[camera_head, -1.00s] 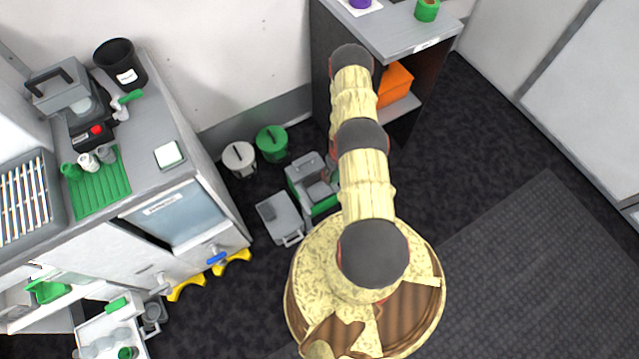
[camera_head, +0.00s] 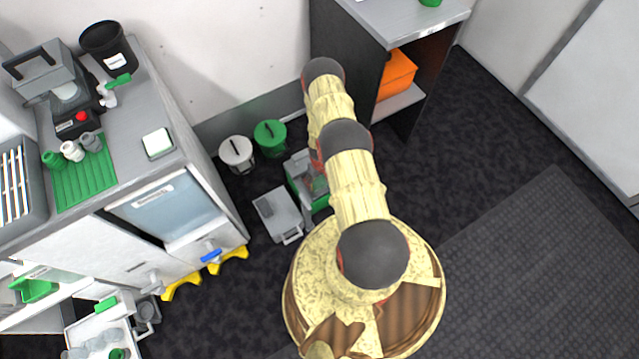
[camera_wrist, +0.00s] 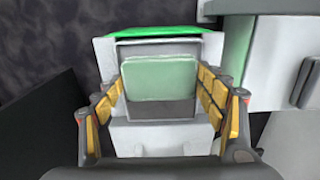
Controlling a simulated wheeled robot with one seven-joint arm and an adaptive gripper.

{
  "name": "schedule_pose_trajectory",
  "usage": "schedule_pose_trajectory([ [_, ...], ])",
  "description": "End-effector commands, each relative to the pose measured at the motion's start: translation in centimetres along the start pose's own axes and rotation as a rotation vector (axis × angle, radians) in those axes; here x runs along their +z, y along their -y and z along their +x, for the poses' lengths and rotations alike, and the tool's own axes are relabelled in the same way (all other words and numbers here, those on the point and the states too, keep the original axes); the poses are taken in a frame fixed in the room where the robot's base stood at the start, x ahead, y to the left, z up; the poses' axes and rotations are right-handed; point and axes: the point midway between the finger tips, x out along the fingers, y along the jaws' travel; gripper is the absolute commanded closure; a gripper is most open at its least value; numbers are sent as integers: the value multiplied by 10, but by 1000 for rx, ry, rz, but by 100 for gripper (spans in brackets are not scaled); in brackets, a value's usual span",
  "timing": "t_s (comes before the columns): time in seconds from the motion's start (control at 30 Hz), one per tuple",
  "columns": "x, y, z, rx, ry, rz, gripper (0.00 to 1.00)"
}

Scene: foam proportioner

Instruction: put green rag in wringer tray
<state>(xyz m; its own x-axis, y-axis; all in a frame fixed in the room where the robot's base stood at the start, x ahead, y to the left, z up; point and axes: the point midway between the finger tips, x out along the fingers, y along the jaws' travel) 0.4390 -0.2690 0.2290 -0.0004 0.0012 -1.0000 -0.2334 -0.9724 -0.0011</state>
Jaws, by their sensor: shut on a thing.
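My gripper (camera_wrist: 160,92) shows in the wrist view with its yellow-padded fingers on both sides of a pale green, rounded rectangular piece, which looks like the green rag (camera_wrist: 160,78). The fingers are shut on it. Beneath and behind it is a grey, box-like part that may be the wringer tray (camera_wrist: 160,110), within a pale body with a green rim (camera_wrist: 155,31). I cannot tell whether the rag touches the tray. In the head view, a grey and green bucket unit (camera_head: 299,167) stands on the floor, partly behind my arm, which hides most of my gripper.
A grey tray-like container (camera_head: 277,214) lies on the floor beside the bucket unit. White (camera_head: 236,153) and green (camera_head: 270,137) lidded bins stand by the wall. A counter (camera_head: 140,100) is at left, and a shelf unit with an orange box (camera_head: 397,75) is behind. Floor at right is clear.

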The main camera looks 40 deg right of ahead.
Motion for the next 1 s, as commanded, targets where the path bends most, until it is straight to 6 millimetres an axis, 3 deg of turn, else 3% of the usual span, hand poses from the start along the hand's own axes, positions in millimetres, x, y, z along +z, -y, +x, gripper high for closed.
schedule_pose_trajectory([
  [0.07, 0, 0, 10, 0, -1, 0, 59],
  [0.43, 0, 0, 12, 0, 0, 0, 59],
  [0.47, 0, 0, 11, 0, -1, 0, 28],
  [0.77, 0, 0, 11, 0, -1, 0, 11],
  [1.0, 0, 0, 11, 0, -1, 0, 11],
])
